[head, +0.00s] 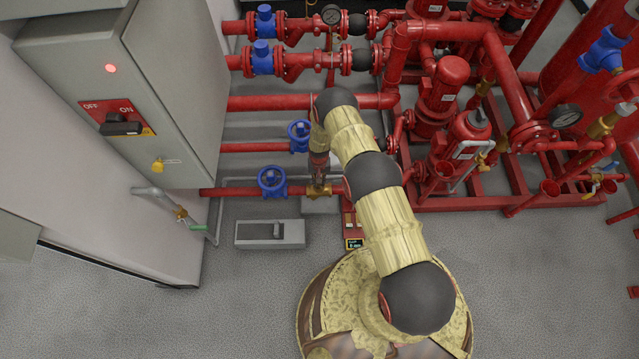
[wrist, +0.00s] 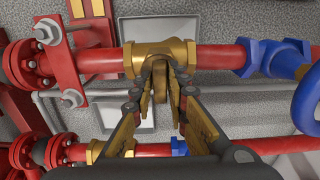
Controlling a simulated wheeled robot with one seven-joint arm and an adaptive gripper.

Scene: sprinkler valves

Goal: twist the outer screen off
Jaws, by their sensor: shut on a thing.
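A brass strainer fitting (wrist: 166,56) sits in the lower red pipe, and it also shows in the head view (head: 319,191). A brass piece (wrist: 160,84), apparently the outer screen, hangs from this fitting. My gripper (wrist: 160,76) is shut on that piece, with one dark fingertip on each side. The fingers hide much of the piece, so its edges and thread cannot be seen. In the head view, my gripper (head: 318,176) reaches down to the fitting from above, and the wrist hides the grasp.
A blue valve (wrist: 272,58) is on the pipe to the right of the fitting, and a red flange (wrist: 28,62) is to the left. In the head view, a grey box (head: 270,234) lies on the floor near a control cabinet (head: 165,85).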

